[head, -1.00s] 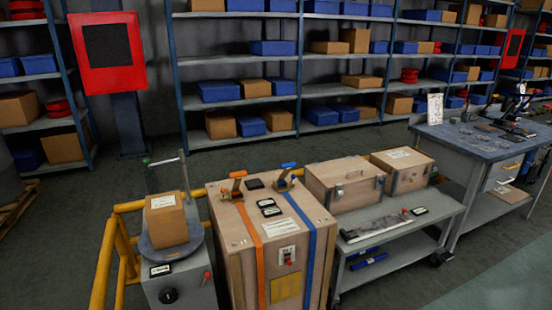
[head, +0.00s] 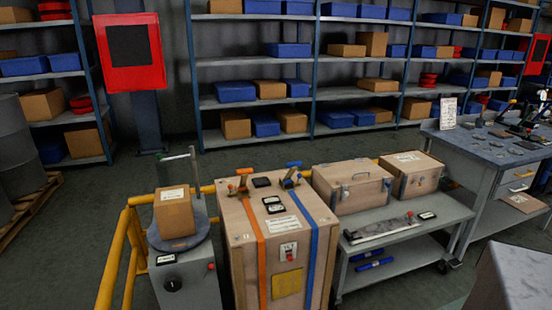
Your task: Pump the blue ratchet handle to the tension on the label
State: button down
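A tall wooden crate (head: 236,262) stands at the centre of the head view. A blue strap (head: 311,262) and an orange strap (head: 256,245) run over it. The blue ratchet handle (head: 294,164) sticks up at the top's back right, on a metal ratchet (head: 290,180). The orange ratchet handle (head: 244,171) is at the back left. Small black display boxes (head: 262,182) and a white label (head: 282,226) lie on the top between the straps; their text is too small to read. My gripper is not in view.
A grey stand with a carton (head: 174,214) and yellow rails (head: 124,250) are left of the crate. A grey trolley (head: 400,230) with two wooden boxes is on the right. A workbench (head: 480,150) stands further right, a pale-topped block (head: 520,275) at lower right. Open floor lies behind.

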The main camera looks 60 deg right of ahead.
aim_at(294, 166)
jog(key=u, duration=0.5)
jog(key=k, duration=1.4)
jog(key=z, duration=0.9)
jog(key=i, duration=1.05)
jog(key=u, duration=0.1)
